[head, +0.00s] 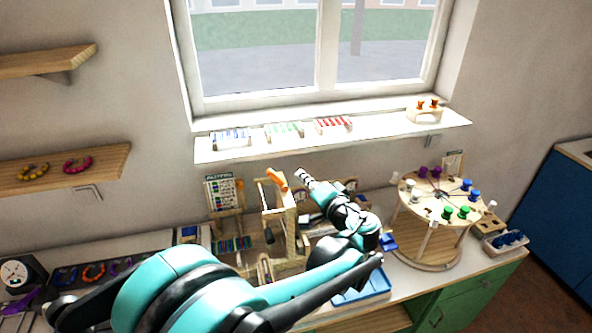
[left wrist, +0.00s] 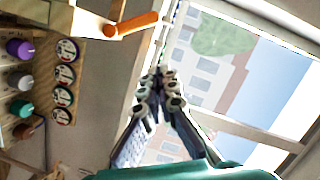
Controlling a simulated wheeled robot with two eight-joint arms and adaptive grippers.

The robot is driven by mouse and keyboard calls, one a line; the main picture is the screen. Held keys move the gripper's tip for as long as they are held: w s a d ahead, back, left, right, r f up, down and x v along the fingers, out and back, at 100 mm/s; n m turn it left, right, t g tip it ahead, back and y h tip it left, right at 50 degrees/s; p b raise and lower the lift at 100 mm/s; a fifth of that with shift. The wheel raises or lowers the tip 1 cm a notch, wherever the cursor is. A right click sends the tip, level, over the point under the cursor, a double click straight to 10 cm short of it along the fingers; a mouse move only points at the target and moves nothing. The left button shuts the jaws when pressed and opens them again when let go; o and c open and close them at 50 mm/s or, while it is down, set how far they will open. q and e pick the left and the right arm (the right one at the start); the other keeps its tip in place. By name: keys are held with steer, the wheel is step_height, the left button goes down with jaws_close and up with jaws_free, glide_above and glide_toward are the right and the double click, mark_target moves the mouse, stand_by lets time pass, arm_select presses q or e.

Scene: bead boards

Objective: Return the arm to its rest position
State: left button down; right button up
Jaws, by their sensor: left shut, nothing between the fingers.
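My left arm comes in from the lower left of the head view and bends up over the workbench. My left gripper (head: 303,175) is shut and empty, pointing up and left near the window shelf. It also shows in the left wrist view (left wrist: 160,75), with its fingertips together and nothing between them. An orange handle (head: 277,180) on a wooden stand is just left of the gripper in the head view, apart from it. The handle also shows in the left wrist view (left wrist: 137,23). My right gripper is not in view.
A window shelf (head: 375,133) carries blue, green and red bead racks and a small wooden stand. A round wooden carousel (head: 425,247) with coloured spools stands on the bench at right. A pattern board (head: 222,190) stands left of the orange handle. A blue tray (head: 365,290) lies below the arm.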

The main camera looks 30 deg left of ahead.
arm_select(q)
steer(key=shift+v, duration=0.85)
steer(key=shift+w+d, duration=0.1)
steer(key=shift+w, duration=0.05)
